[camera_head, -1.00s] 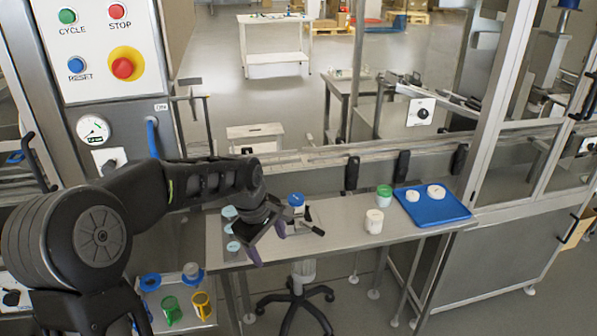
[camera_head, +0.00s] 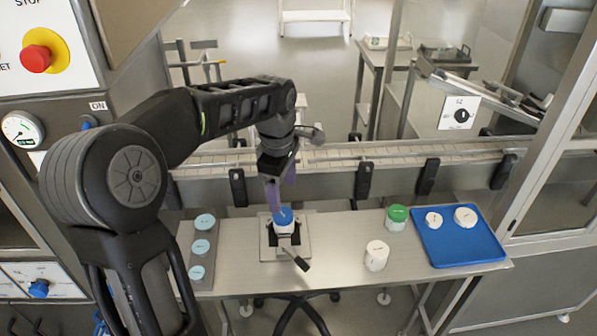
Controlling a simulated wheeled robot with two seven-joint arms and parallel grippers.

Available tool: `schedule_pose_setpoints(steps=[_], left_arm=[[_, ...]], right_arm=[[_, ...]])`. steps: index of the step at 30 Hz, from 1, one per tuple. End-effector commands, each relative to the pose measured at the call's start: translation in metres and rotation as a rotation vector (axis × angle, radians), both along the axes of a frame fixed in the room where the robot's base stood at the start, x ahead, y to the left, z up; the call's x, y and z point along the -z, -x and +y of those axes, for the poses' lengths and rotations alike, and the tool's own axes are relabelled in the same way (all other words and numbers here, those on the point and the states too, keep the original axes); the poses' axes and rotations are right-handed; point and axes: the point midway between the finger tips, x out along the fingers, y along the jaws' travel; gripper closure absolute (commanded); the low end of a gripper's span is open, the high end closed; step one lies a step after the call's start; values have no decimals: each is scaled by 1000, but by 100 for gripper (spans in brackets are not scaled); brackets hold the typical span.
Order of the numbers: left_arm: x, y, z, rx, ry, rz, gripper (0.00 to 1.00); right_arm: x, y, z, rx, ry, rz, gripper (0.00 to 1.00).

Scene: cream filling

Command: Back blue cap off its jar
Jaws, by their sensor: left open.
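A white jar (camera_head: 284,229) with a blue cap (camera_head: 284,216) stands upright in a small clamp fixture (camera_head: 303,246) on the steel table. The cap is on the jar. My left gripper (camera_head: 281,197) points down with its purple fingers apart, just above and behind the blue cap. Whether a finger touches the cap cannot be told from this angle. Three pale blue round lids or jars (camera_head: 201,246) sit in a row on a dark strip at the table's left end. My right gripper is out of view.
A green-capped jar (camera_head: 396,213) and a white jar (camera_head: 377,256) stand to the right on the table. A blue tray (camera_head: 460,248) holds two white round pieces. A conveyor rail (camera_head: 330,156) runs behind the table.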

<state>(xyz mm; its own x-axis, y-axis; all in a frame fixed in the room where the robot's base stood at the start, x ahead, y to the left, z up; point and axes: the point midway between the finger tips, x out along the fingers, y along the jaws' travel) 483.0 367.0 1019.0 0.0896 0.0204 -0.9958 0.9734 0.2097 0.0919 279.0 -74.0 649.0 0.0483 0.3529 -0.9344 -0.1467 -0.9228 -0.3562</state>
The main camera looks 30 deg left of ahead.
Motion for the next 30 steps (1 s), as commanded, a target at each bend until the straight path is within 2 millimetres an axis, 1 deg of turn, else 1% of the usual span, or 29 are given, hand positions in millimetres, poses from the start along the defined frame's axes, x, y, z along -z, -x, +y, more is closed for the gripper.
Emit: schedule_pose_setpoints(steps=[9, 14, 17, 27, 30], left_arm=[[0, 0, 0, 1, 0, 0, 29], [7, 0, 0, 1, 1, 3, 29], [16, -1, 0, 1, 1, 3, 29], [64, -5, 1, 0, 0, 2, 29], [73, -6, 1, 0, 0, 2, 29]], right_arm=[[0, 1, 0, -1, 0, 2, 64], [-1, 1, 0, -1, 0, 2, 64], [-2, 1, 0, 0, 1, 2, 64], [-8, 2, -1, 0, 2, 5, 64], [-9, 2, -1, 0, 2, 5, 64]])
